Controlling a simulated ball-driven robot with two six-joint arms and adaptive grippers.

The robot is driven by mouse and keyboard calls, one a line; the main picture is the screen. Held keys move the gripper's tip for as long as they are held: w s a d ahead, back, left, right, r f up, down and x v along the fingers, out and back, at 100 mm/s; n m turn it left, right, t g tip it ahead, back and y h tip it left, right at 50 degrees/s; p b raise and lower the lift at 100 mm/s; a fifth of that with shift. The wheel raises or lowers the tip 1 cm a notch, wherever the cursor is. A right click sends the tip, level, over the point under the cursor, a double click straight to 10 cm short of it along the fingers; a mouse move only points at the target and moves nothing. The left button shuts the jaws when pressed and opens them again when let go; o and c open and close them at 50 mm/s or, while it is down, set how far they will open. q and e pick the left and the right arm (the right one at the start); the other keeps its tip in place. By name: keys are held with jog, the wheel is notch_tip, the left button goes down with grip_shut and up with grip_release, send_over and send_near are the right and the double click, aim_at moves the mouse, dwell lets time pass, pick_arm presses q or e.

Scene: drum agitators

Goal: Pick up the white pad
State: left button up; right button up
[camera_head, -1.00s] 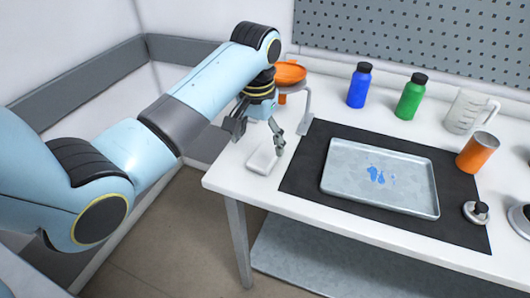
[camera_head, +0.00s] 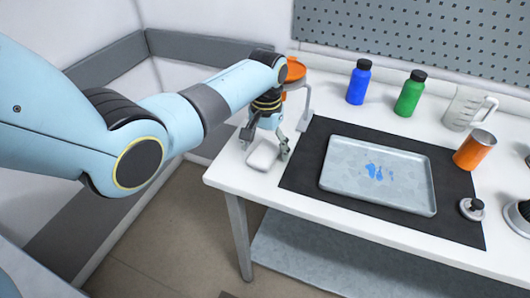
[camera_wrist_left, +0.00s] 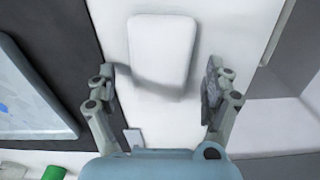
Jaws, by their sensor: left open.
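The white pad (camera_head: 263,155) lies flat on the white table near its left end, beside the black mat. My left gripper (camera_head: 266,145) is open and low over the pad in the head view, partly covering its far side. In the left wrist view the white pad (camera_wrist_left: 158,50) lies ahead of and between the two spread fingers of my left gripper (camera_wrist_left: 160,85). I cannot tell whether the fingers touch the table. The right gripper is not in view.
A metal tray (camera_head: 335,185) with blue spots lies on the black mat (camera_head: 300,172). An orange dish on a stand (camera_head: 305,118) is close behind my left gripper. A blue bottle (camera_head: 359,85), a green bottle (camera_head: 409,97), a clear jug (camera_head: 464,110) and an orange can (camera_head: 473,151) stand farther right.

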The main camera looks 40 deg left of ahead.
aim_at(268, 150)
pick_arm(q)
jog(key=shift+f, duration=0.25)
jog(key=c, duration=1)
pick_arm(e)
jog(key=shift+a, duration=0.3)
pick_arm(q)
jog(key=shift+r, duration=0.1)
jog(key=r, duration=0.4)
jog(key=shift+w+d+r, duration=0.15)
jog(key=shift+d, duration=0.05)
jog(key=w+d+r+b, duration=0.1)
jog(key=d+r, duration=0.1)
jog(key=d, duration=0.1)
jog(key=w+d+r, duration=0.1)
jog(key=d+r, duration=0.1)
jog(key=d, duration=0.2)
jog(key=w+d+r+b, duration=0.1)
jog(key=d+r, duration=0.1)
jog(key=d, duration=0.2)
jog(key=shift+r+b, duration=0.3)
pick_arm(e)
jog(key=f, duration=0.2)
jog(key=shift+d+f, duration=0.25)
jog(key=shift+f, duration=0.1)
pick_arm(q)
jog(key=shift+a, duration=0.1)
